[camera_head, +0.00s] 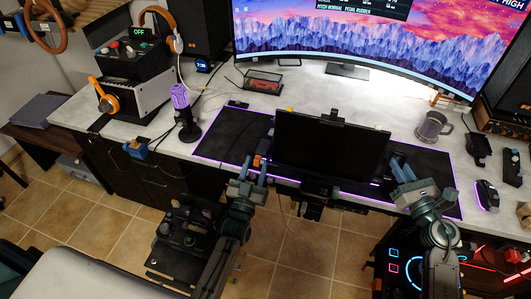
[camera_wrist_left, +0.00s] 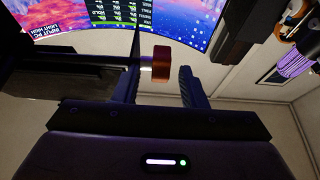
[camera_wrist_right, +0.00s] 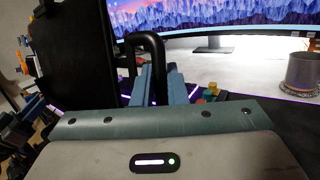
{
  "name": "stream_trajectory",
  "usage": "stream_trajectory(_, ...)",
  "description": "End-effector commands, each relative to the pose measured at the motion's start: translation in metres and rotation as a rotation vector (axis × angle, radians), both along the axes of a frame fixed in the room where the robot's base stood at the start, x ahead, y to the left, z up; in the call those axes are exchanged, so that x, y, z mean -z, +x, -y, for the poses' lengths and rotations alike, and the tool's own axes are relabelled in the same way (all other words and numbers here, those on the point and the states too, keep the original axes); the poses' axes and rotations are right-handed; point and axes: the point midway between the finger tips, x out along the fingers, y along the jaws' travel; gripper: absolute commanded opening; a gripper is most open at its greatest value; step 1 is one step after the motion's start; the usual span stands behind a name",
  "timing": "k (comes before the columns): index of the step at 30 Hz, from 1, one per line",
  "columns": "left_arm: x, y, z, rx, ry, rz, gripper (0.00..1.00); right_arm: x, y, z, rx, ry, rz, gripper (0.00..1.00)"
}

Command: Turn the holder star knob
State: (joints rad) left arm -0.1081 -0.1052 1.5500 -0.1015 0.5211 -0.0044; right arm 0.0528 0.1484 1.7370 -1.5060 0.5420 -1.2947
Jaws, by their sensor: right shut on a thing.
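The star knob (camera_wrist_left: 161,64), orange-copper on a pale shaft, juts from the side of the dark holder (camera_wrist_left: 60,62) in the left wrist view. In the head view it is a small orange spot (camera_head: 256,160) at the left of the black screen-like panel (camera_head: 330,146). My left gripper (camera_head: 254,169) is open, with a finger on either side of the knob and a visible gap to the right finger. My right gripper (camera_head: 402,172) is shut on a black looped handle (camera_wrist_right: 156,50) beside the panel. The head view hides the contact there.
The desk carries a purple microphone (camera_head: 184,110), a metal mug (camera_head: 432,126) and a mouse (camera_head: 487,194). A wide curved monitor (camera_head: 380,40) stands behind. A black desk mat (camera_head: 225,140) lies under the panel. Tiled floor is open in front of the desk.

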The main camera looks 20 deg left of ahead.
Motion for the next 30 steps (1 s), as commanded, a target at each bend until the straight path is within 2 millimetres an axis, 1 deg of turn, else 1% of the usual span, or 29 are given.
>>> stream_trajectory(1,-0.005,0.010,0.000,0.000,0.000,0.003,0.38,0.000,0.000,0.000,0.000,0.001,-0.001,0.00)
stream_trajectory(3,-0.009,0.020,0.000,0.000,0.000,0.002,0.38,0.000,0.000,0.000,0.000,0.001,-0.001,0.00)
stream_trajectory(6,-0.013,0.031,0.000,0.001,0.000,0.001,0.38,0.000,0.000,0.000,0.000,0.001,-0.001,0.00)
stream_trajectory(9,-0.016,0.038,0.000,0.001,0.000,0.001,0.38,0.000,0.000,0.000,0.000,0.001,-0.001,0.00)
stream_trajectory(19,-0.017,0.042,0.000,0.000,0.000,-0.001,0.38,0.000,0.000,0.000,0.000,0.001,-0.001,0.00)
stream_trajectory(20,-0.017,0.042,0.000,0.000,0.000,0.000,0.36,0.000,0.000,0.000,0.000,0.001,-0.001,0.00)
stream_trajectory(21,-0.017,0.042,0.000,0.000,0.000,0.000,0.28,0.000,0.000,0.000,0.000,0.001,-0.001,0.00)
stream_trajectory(23,-0.017,0.042,0.000,0.000,0.000,0.000,0.17,0.000,0.000,0.000,0.000,0.001,-0.001,0.00)
stream_trajectory(25,-0.017,0.041,0.000,0.000,0.000,0.000,0.03,0.000,0.000,0.000,0.000,0.001,-0.001,0.00)
stream_trajectory(26,-0.017,0.041,0.000,0.000,0.000,0.000,0.00,0.000,0.000,0.000,0.000,0.001,-0.001,0.00)
stream_trajectory(30,-0.017,0.042,0.000,0.000,0.000,0.004,0.00,0.000,0.000,0.000,0.000,0.001,-0.001,0.00)
